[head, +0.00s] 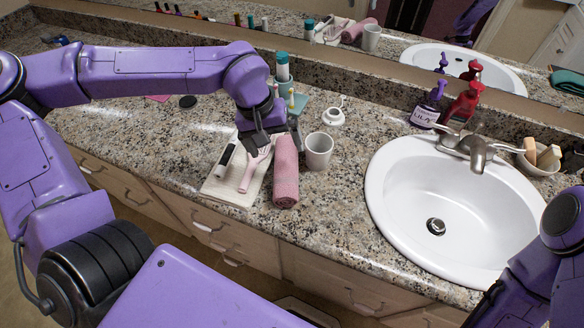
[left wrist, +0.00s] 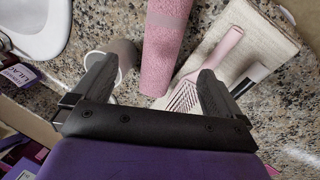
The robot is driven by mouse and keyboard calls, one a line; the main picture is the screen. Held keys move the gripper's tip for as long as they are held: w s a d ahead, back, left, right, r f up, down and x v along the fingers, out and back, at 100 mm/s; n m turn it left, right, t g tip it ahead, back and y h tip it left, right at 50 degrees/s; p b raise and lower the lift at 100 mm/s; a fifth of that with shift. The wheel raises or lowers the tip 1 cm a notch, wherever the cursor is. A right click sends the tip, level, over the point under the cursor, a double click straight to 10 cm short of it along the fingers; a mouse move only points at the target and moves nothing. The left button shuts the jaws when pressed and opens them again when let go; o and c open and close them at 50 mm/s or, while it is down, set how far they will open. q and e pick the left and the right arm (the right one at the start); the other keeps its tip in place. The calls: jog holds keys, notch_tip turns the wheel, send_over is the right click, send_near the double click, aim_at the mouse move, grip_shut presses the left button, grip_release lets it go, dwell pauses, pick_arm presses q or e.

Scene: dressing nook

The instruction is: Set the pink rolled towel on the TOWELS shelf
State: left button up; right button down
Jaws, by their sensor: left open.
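The pink rolled towel (head: 286,175) lies on the granite counter, one end towards the front edge. It also shows in the left wrist view (left wrist: 166,38). My left gripper (head: 273,143) is over the towel's back end. In the left wrist view its two fingers (left wrist: 153,72) stand wide apart, with the towel's end in the gap between them and nothing gripped. I cannot tell how far the fingers are above the counter. My right arm shows at the lower right of the head view, but its gripper does not. No shelf labelled TOWELS is visible.
A white cup (head: 318,151) stands close right of the towel. A folded cream cloth (head: 236,190) with a pink brush (head: 250,172) and a dark-and-white item (head: 225,160) lies close left. The sink (head: 455,205) and soap bottles (head: 426,108) are farther right. Drawers line the counter front.

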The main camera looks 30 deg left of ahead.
aim_at(284, 166)
pick_arm(q)
jog(key=x, duration=0.4)
jog(key=shift+w+f, duration=0.1)
jog(key=shift+f, duration=0.3)
jog(key=x, duration=0.3)
jog(key=b+x, duration=0.1)
jog(key=x, duration=0.1)
jog(key=shift+s, duration=0.3)
jog(key=shift+w+d+f, duration=0.1)
jog(key=shift+f, duration=0.35)
jog(key=shift+r, duration=0.1)
jog(key=c, duration=1.2)
